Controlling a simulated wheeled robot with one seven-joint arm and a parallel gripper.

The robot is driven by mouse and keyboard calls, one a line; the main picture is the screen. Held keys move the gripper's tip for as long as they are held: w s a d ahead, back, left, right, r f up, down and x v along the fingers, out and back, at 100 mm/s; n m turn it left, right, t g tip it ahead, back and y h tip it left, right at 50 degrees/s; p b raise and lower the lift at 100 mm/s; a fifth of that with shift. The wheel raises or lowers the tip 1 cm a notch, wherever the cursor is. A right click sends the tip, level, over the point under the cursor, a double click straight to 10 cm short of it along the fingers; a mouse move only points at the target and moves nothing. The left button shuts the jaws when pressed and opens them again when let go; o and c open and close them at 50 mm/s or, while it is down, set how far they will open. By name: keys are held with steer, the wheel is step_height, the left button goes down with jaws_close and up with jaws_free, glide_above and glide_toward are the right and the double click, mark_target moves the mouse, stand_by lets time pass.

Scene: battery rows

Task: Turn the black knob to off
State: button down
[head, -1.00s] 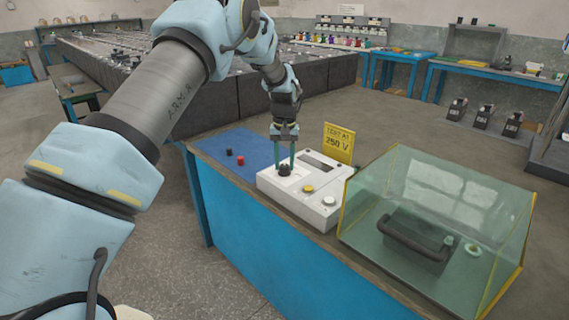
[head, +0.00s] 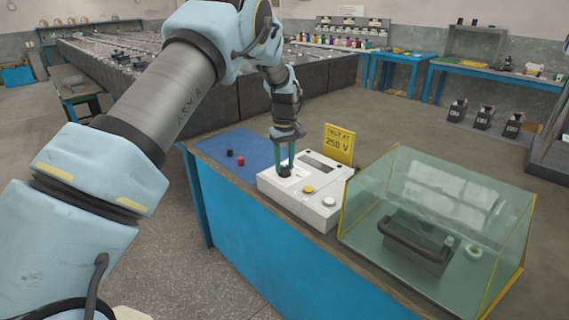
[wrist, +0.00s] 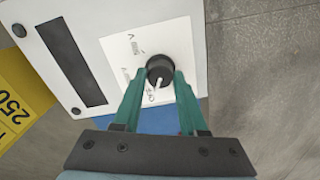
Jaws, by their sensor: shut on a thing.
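The black knob (wrist: 160,67) sits on the white tester box (head: 320,208), at its left end in the head view. My gripper (wrist: 158,82) has its two green fingers on either side of the knob and is shut on it. In the head view, my gripper (head: 287,166) points down onto the box and partly hides the knob (head: 284,171). A pale pointer line shows on the knob in the wrist view. The box also has a dark display window (head: 321,161) and a yellow button (head: 308,189).
A yellow sign (head: 339,143) reading "TEST AT 250 V" stands behind the box. A glass case (head: 440,200) with a dark handled object stands to the right. A blue mat (head: 243,148) with a black and a red piece lies to the left.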

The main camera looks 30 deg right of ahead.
mark_target(284, 166)
steer(key=shift+c, duration=2.2)
jaws_free()
step_height(284, 166, up, 11)
steer(key=b, duration=0.2)
steer(key=shift+f, duration=0.1)
